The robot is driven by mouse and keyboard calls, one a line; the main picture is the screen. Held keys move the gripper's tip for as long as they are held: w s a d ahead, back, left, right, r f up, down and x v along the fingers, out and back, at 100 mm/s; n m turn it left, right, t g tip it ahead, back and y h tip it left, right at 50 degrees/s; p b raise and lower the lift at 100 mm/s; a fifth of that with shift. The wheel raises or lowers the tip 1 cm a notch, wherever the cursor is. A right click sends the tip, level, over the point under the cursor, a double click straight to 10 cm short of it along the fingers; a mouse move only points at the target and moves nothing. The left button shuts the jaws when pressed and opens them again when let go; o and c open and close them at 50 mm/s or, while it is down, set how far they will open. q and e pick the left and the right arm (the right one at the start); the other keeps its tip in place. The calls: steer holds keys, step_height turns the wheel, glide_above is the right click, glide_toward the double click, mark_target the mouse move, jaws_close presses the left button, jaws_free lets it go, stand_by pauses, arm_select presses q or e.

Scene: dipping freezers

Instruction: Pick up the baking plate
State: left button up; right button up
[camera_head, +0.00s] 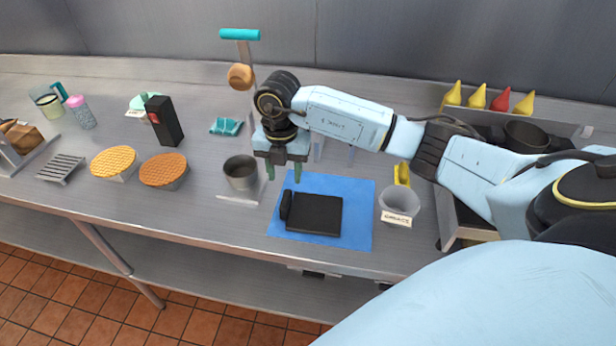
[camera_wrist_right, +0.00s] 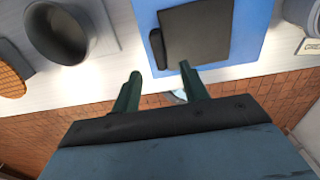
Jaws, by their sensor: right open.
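The baking plate (camera_head: 314,214) is a flat black square with a thick black bar along its left edge. It lies on a blue mat (camera_head: 350,187) near the front of the steel counter. My right gripper (camera_head: 284,180) is open and empty, pointing down above the counter by the upper left of the plate. In the right wrist view the plate (camera_wrist_right: 196,32) shows at the top, beyond the two dark green fingertips (camera_wrist_right: 159,70). The fingers are apart from the plate. My left gripper is not in view.
A grey metal cup (camera_head: 240,172) stands left of the mat. A white labelled cup (camera_head: 399,206) stands at its right. Two waffle-topped bowls (camera_head: 164,171), a black box (camera_head: 164,120) and a rack (camera_head: 61,168) are further left. Squeeze bottles (camera_head: 477,97) stand at the back right.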

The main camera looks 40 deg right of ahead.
mark_target(285, 198)
step_height(285, 198, down, 10)
steer(key=shift+a+r+p, duration=0.15)
steer(key=shift+p, duration=0.25)
steer(key=shift+r, duration=0.1)
jaws_close()
